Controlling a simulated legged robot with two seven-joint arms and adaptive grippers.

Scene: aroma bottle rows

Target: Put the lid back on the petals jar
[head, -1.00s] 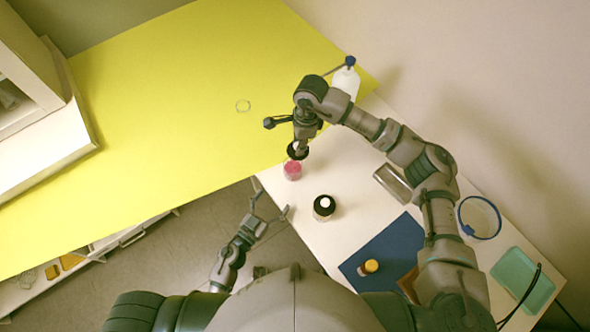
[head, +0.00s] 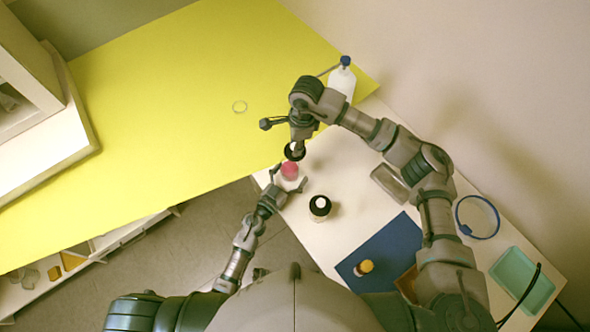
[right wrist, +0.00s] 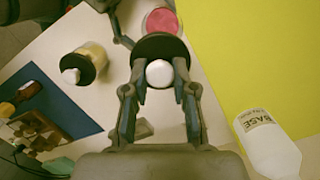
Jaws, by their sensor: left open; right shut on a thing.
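The petals jar (head: 289,170), with pink contents, stands open on the white table. In the right wrist view the jar (right wrist: 162,20) is partly covered by the lid. My right gripper (right wrist: 158,78) is shut on the white knob of the black lid (right wrist: 150,46). It holds the lid (head: 294,151) at the jar's far side in the head view, apparently above it and not centred. My left gripper (head: 289,178) is open, with its fingertips at the near side of the jar. Whether they touch the jar, I cannot tell.
Another black-lidded jar (head: 320,206) stands close by, near my left gripper. A white BASE bottle (right wrist: 268,145) stands beyond my right arm. A blue mat (head: 385,250) holds a yellow-capped bottle (head: 364,267).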

